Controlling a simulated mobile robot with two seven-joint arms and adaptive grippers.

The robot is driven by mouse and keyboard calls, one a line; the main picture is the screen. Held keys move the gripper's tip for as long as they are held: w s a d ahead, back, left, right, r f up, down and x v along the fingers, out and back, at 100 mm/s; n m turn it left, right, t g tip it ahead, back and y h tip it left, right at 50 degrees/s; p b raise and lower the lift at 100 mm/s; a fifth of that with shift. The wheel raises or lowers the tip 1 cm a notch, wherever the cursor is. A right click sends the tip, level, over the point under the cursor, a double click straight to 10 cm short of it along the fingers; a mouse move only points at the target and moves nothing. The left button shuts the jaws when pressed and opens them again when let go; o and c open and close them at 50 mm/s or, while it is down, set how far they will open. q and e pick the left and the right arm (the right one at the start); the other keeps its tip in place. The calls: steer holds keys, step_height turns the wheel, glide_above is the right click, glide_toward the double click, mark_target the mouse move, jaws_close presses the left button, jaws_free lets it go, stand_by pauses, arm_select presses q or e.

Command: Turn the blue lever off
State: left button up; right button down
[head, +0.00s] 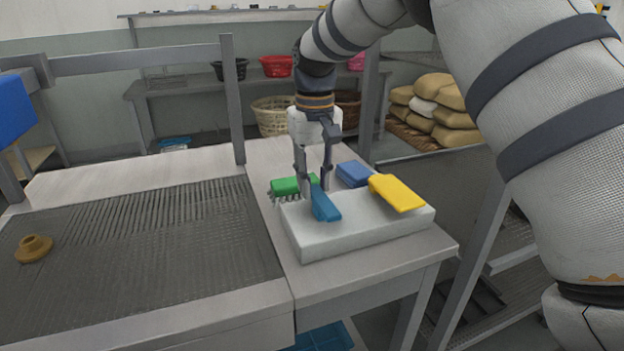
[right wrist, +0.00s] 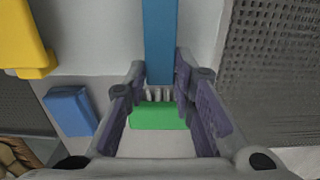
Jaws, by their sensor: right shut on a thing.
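The blue lever (head: 325,205) sits on the left part of a white box (head: 365,232) on the table; it also shows between the fingers in the right wrist view (right wrist: 160,40). My right gripper (head: 315,192) points down from above and is shut on the blue lever, one finger on each side of it. A yellow lever (head: 397,193) is on the right part of the same box, tilted. My left gripper is not in view.
A green brush (head: 292,186) and a blue block (head: 353,174) lie just behind the box. A ribbed grey panel (head: 150,240) with a brown round knob (head: 34,248) fills the table's left. Sacks (head: 440,108) and baskets (head: 273,115) stand behind.

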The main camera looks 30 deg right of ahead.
steer(key=shift+f, duration=0.1)
stand_by(0.5)
steer(key=c, duration=1.4)
jaws_free()
steer(key=shift+o, duration=0.2)
step_height(320, 180, up, 12)
